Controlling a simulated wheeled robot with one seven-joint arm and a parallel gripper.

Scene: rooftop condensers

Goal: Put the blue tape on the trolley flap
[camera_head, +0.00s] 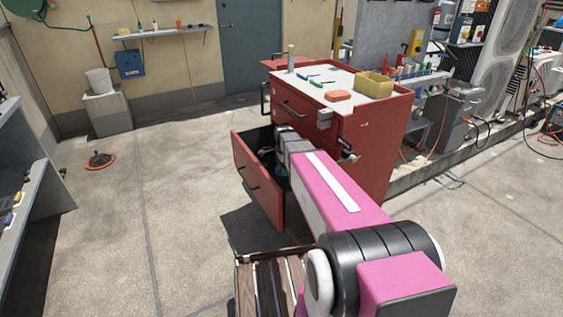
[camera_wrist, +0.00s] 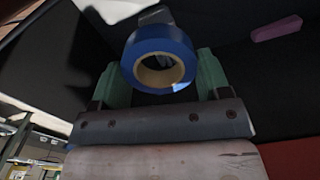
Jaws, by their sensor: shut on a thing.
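The blue tape (camera_wrist: 160,40) is a roll with a pale inner ring, seen in the wrist view between the two green fingers of my gripper (camera_wrist: 160,72). The gripper is shut on it. In the head view my arm reaches to the open lower drawer (camera_head: 258,182) of the red trolley (camera_head: 372,150); my gripper is mostly hidden there behind the arm and drawer front. A flat red panel (camera_head: 284,63) shows at the trolley's far side; I cannot tell for sure that it is the flap.
A purple item (camera_wrist: 277,29) lies on the dark surface in the wrist view. The trolley top holds a yellow bin (camera_head: 375,86), an orange item (camera_head: 338,96) and several tools. A workbench (camera_head: 425,80) stands at the right. The floor at left is mostly clear, with an orange disc (camera_head: 100,161).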

